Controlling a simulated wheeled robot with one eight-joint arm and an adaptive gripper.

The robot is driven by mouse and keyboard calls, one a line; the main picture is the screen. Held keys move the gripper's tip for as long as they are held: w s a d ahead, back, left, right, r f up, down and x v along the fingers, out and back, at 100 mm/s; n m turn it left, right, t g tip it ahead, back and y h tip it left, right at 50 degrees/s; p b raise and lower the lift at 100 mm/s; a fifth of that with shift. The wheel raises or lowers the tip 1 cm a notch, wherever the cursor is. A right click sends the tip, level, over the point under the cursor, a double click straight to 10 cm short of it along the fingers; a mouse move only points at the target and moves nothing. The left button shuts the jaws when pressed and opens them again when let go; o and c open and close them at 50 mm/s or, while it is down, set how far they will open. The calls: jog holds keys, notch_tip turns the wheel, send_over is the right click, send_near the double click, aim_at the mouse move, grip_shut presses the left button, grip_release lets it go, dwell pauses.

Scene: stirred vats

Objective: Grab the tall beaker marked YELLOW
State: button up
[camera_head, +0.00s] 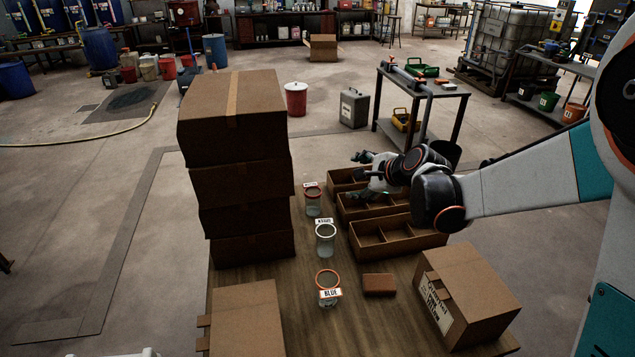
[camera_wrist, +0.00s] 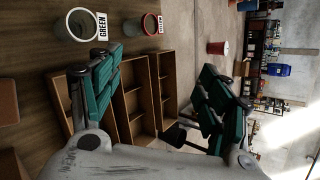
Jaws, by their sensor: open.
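Three glass beakers stand in a line on the wooden table. The near beaker (camera_head: 328,281) has an orange rim and reads BLUE. The middle beaker (camera_head: 325,241) has a pale rim; its tag reads GREEN in the wrist view (camera_wrist: 80,27). The far beaker (camera_head: 313,206) has a red-orange rim and a tag too small to read; it also shows in the wrist view (camera_wrist: 149,24). I can read YELLOW on none. My gripper (camera_head: 361,176) is open and empty above the divided trays, right of the far beaker. Its spread teal fingers (camera_wrist: 162,60) frame the wrist view.
Three divided wooden trays (camera_head: 398,250) lie right of the beakers. A tall stack of cardboard boxes (camera_head: 240,190) stands close on their left. A reddish-brown block (camera_head: 379,284) lies beside the near beaker. Cardboard boxes (camera_head: 467,290) occupy the front corners.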

jog(key=w+a+f+m+t+y, duration=0.1)
jog(key=w+a+f+m, duration=0.15)
jog(key=w+f, duration=0.2)
jog(key=w+a+f+m+y, duration=0.1)
jog(key=w+f+m, duration=0.2)
jog(key=f, duration=0.2)
jog(key=m, duration=0.6)
send_near(317, 200)
jog(key=shift+t+y, duration=0.3)
jog(key=x, duration=0.2)
jog(key=b+x, duration=0.1)
jog(key=x, duration=0.4)
jog(key=shift+s+d+f, duration=0.1)
jog(key=shift+f, duration=0.2)
jog(key=shift+w+r+b+x, duration=0.15)
jog(key=shift+b+x, duration=0.7)
jog(key=shift+x, duration=0.7)
jog(key=shift+w+r+b+x, duration=0.15)
jog(key=shift+b+x, duration=0.7)
jog(key=shift+x, duration=0.7)
jog(key=shift+s, duration=0.1)
jog(key=c, duration=1.2)
